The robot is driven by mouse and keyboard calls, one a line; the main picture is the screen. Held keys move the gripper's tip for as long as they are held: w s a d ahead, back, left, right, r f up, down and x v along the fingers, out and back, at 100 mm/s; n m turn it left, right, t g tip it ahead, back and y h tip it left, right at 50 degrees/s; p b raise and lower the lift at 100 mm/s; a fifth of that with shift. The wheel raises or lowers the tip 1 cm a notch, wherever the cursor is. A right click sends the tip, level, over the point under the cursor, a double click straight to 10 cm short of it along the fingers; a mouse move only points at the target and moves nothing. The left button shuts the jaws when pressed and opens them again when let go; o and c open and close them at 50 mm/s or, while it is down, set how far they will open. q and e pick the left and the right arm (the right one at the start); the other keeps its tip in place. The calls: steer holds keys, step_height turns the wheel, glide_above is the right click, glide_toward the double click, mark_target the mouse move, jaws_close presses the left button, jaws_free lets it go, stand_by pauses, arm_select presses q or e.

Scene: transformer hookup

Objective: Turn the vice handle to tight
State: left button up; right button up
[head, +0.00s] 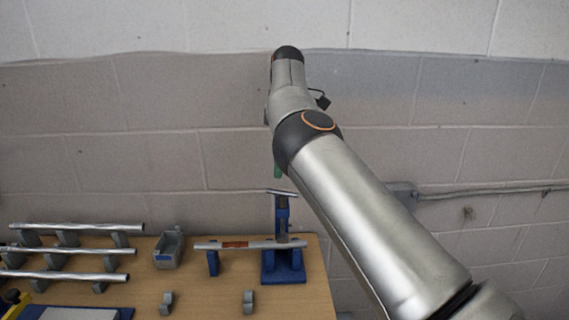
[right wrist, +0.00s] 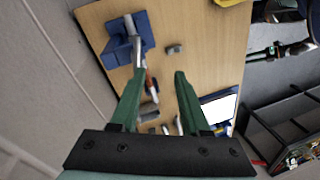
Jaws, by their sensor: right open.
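The blue vice (head: 283,268) stands at the right end of the wooden table, with its silver handle bar (head: 282,192) on top. A silver pipe with a copper-coloured band (head: 235,245) lies level, its right end at the vice. My right gripper shows in the right wrist view (right wrist: 158,75) with its two green fingers apart and nothing between them. In the head view my right arm hides most of it; a bit of green finger shows just above the handle. In the right wrist view the vice (right wrist: 118,45) and handle (right wrist: 130,24) lie beyond the left fingertip. My left gripper is out of view.
Several silver pipes (head: 75,251) rest on grey supports at the table's left. A grey bin (head: 168,250) and two small grey clips (head: 248,302) are on the table (head: 205,295). A block wall (head: 150,160) stands close behind. A conduit (head: 480,190) runs along it.

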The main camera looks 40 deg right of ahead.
steer(key=s+a+r+b, duration=0.1)
steer(key=s+a+r, duration=0.5)
steer(key=s+a, duration=0.1)
steer(key=shift+s+r, duration=0.25)
steer(key=shift+s, duration=0.55)
steer(key=shift+a, duration=0.1)
